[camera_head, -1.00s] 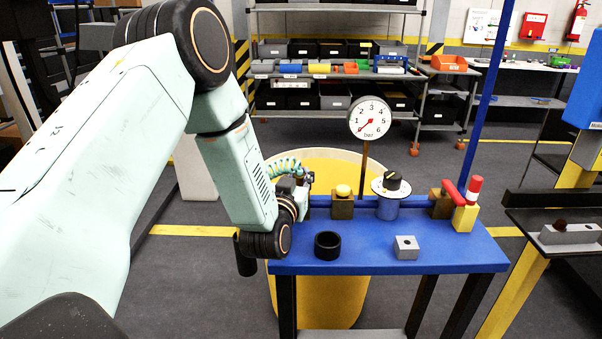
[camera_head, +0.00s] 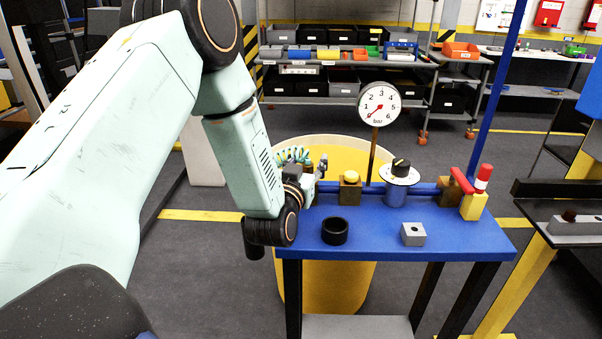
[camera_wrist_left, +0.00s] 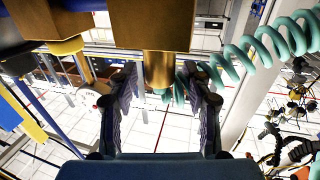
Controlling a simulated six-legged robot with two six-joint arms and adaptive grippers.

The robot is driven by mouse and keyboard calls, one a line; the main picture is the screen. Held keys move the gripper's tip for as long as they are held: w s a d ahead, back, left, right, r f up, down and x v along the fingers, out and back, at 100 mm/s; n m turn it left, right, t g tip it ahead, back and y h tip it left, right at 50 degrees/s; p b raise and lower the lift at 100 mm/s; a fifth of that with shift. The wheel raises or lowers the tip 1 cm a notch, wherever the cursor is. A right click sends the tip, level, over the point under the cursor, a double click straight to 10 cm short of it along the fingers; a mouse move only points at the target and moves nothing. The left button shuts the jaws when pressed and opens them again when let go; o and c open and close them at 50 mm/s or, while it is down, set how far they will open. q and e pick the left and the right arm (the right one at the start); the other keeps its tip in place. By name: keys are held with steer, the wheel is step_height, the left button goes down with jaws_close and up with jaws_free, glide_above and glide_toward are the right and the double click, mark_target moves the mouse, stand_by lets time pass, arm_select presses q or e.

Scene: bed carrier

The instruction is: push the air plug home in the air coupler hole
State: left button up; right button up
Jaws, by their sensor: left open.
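My left gripper (camera_head: 321,168) is at the back left of the blue bench, left of a brown block with a yellow button (camera_head: 350,190). In the left wrist view its two dark fingers (camera_wrist_left: 160,108) are apart. A brass cylinder (camera_wrist_left: 158,70) under a brown block (camera_wrist_left: 150,22) reaches down between them, with gaps on both sides. A teal coiled hose (camera_wrist_left: 250,45) comes from the right and passes behind the cylinder; it also shows in the head view (camera_head: 292,154). I cannot tell plug from coupler, or how deep the plug sits. The right gripper is out of view.
The blue bench (camera_head: 455,245) carries a black ring (camera_head: 334,232), a grey block with a hole (camera_head: 413,235), a round dial knob (camera_head: 400,172) and a red-handled valve (camera_head: 468,185). A pressure gauge (camera_head: 379,104) stands behind. A yellow drum (camera_head: 330,280) is behind and below.

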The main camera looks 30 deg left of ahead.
arm_select(q)
steer(key=v, duration=1.1)
stand_by(0.3)
